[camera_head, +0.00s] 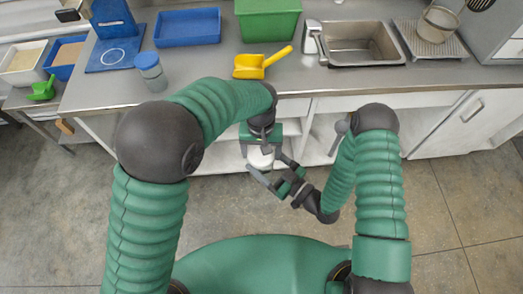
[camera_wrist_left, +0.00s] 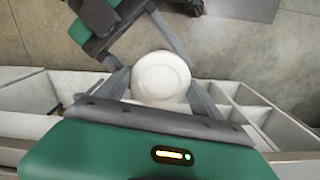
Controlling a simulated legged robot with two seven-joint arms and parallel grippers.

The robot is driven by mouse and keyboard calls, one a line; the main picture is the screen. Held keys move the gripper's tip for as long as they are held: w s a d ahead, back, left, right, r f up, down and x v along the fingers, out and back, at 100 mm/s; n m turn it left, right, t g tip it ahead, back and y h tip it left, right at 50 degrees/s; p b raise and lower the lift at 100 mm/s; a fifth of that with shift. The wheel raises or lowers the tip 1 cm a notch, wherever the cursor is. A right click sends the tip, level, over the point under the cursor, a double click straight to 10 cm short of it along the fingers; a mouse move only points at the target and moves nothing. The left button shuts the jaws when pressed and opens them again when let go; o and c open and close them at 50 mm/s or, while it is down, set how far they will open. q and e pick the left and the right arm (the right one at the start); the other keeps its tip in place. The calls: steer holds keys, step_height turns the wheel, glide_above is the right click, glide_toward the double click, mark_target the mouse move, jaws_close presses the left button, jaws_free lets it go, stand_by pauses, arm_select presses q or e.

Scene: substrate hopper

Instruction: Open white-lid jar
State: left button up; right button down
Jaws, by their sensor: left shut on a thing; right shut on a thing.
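The jar with the white lid (camera_head: 260,160) is held in the air in front of the counter. The round white lid (camera_wrist_left: 161,76) faces the left wrist camera, and most of the jar body is hidden below it. My left gripper (camera_head: 260,150) is shut on the jar, with a finger on either side in the left wrist view (camera_wrist_left: 160,98). My right gripper (camera_head: 268,166) comes from the lower right and is shut on the lid; its fingers straddle the lid in the left wrist view (camera_wrist_left: 146,58). The lid appears seated on the jar.
On the counter (camera_head: 210,65) are a blue-lid jar (camera_head: 150,72), a yellow scoop (camera_head: 255,66), a blue tray (camera_head: 188,27), a green bin (camera_head: 268,19) and a sink (camera_head: 358,40). Open white shelving (camera_head: 318,140) is close behind the held jar. The floor on either side is clear.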

arm_select(q)
steer(key=shift+r, duration=0.95)
steer(key=shift+r, duration=0.1)
